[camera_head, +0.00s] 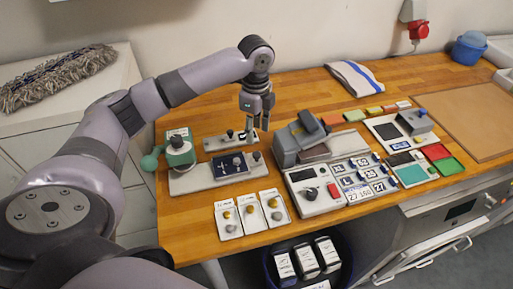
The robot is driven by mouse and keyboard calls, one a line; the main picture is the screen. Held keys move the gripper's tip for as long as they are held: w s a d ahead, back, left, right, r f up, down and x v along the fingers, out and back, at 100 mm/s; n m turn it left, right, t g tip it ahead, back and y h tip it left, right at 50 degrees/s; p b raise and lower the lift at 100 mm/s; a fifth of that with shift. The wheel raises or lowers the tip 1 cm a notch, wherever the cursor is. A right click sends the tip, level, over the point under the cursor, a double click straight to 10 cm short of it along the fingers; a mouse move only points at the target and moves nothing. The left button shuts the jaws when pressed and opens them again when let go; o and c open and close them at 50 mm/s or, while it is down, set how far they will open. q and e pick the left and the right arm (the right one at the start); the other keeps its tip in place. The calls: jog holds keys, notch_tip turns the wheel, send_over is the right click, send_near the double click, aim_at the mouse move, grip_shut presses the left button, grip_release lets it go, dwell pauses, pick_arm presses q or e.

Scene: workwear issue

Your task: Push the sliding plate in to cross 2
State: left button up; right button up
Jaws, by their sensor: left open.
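A pale base (189,182) with a green-handled unit (180,150) stands at the left of the wooden table. On its right part is a dark blue plate (226,168) with small light marks and a knob, which looks like the sliding plate. The marks are too small to tell which is cross 2. A grey piece (218,143) with small knobs lies just behind it. My left gripper (257,126) points down, open and empty, above and behind the plate's right end, seemingly apart from it. My right gripper is not in view.
A grey press-like device (297,145) stands just right of the plate. White trays with small knobs (250,213) lie in front. Number cards, coloured blocks and a striped cloth (355,77) lie further right. The table behind my left gripper is mostly clear.

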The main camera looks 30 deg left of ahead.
aim_at(257, 153)
pick_arm(q)
notch_tip(257, 153, down, 7)
jog(key=shift+w+p, duration=0.15)
jog(key=shift+p, duration=0.5)
jog(key=shift+f, duration=1.3)
jog(key=c, duration=0.6)
grip_shut()
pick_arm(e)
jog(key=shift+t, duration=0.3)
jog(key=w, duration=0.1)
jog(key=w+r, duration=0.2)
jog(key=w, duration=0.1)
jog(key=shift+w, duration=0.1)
pick_arm(q)
jog(key=shift+w, duration=0.1)
